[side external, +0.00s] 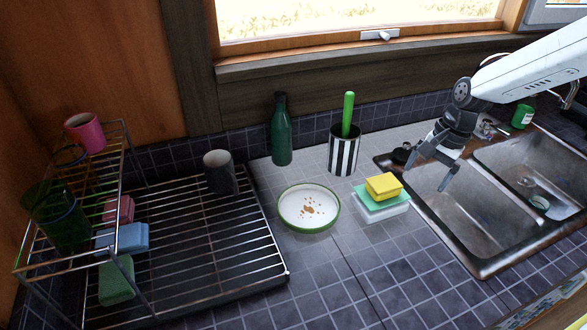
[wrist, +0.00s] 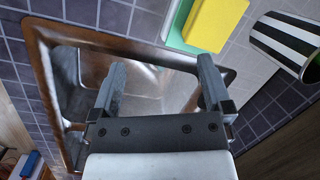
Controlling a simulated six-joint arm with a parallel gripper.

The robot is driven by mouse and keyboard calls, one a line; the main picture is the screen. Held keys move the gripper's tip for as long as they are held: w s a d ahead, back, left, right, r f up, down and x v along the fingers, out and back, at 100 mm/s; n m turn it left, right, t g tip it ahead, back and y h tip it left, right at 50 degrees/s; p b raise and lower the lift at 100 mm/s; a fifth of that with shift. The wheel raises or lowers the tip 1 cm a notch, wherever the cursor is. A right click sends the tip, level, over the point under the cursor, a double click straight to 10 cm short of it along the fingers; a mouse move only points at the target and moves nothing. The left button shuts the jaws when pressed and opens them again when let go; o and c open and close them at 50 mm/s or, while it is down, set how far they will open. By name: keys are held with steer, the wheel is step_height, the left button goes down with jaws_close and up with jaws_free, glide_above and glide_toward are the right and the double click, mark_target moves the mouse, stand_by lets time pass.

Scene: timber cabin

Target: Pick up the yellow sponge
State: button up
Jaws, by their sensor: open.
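The yellow sponge (side external: 383,186) lies on top of a green sponge (side external: 380,199), which rests on a white block-like base (side external: 381,209) on the tiled counter. In the wrist view the yellow sponge (wrist: 216,22) shows at the top, right of centre, cut by the frame edge. My gripper (side external: 430,172) is open and empty.
A striped holder (side external: 343,153) with a green-handled brush stands behind the sponges. A white plate (side external: 309,206) with crumbs lies to their left. A green bottle (side external: 281,135) stands farther back. The double sink (side external: 455,215) is at right, a drying rack (side external: 190,240) at left.

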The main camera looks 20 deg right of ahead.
mark_target(384, 182)
steer(key=w+m, duration=0.1)
steer(key=w, duration=0.1)
steer(key=w+a+m+y, duration=0.1)
steer(key=w+m, duration=0.1)
steer(key=w+m+y, duration=0.1)
steer(key=w+m, duration=0.1)
steer(key=shift+a+r+g, duration=0.15)
steer(key=shift+a+g, duration=0.15)
steer(key=shift+a, duration=0.1)
steer(key=shift+x, duration=1.3)
steer(key=shift+x, duration=2.6)
steer(key=shift+w+a, duration=0.1)
steer(key=shift+w, duration=0.05)
steer(key=shift+c, duration=0.2)
steer(key=c, duration=1)
steer(key=shift+r, duration=0.2)
